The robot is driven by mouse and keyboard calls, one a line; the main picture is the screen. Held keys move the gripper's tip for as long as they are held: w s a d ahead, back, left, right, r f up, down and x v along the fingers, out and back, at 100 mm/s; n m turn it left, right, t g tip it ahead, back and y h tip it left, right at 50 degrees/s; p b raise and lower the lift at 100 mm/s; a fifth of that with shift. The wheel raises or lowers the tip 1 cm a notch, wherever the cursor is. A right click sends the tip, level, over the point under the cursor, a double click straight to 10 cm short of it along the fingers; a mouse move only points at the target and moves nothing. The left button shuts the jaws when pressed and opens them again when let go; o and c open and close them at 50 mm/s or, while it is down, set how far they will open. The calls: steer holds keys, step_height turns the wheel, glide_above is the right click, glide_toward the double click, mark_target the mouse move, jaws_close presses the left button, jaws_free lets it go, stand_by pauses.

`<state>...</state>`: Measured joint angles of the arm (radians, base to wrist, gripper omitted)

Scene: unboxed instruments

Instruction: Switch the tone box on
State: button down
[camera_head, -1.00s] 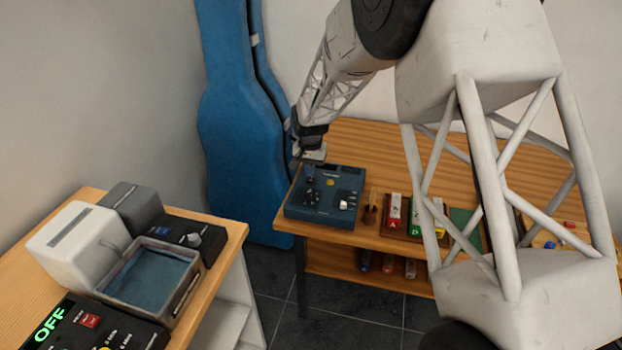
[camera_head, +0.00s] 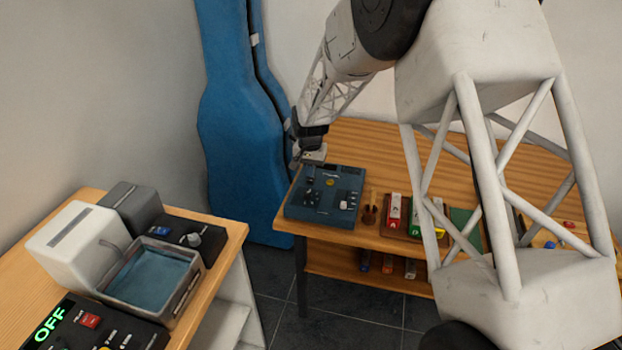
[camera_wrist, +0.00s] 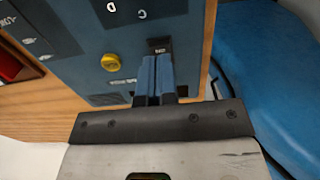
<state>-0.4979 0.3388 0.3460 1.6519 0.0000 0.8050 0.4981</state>
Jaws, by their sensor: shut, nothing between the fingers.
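The tone box (camera_head: 327,196), a dark blue box with knobs and a yellow button, stands on the left end of the far wooden table. In the wrist view its blue face (camera_wrist: 105,45) shows the letters C and D, the yellow button (camera_wrist: 111,62) and a small black switch (camera_wrist: 159,46) near one edge. My gripper (camera_wrist: 156,58) is shut and empty. Its blue fingertips lie right at the black switch in the wrist view. I cannot tell whether they touch it. In the head view my gripper (camera_head: 303,160) is at the box's back left corner.
Colored blocks (camera_head: 395,208) stand right of the tone box. A blue instrument case (camera_head: 238,120) leans behind the table's left end. The near-left table (camera_head: 228,236) holds a white device, an open tray (camera_head: 196,290) and a black panel reading OFF (camera_head: 75,330).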

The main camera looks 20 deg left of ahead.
mark_target(310, 180)
steer(key=shift+f, duration=1.2)
stand_by(1.1)
steer(key=shift+r, duration=3.5)
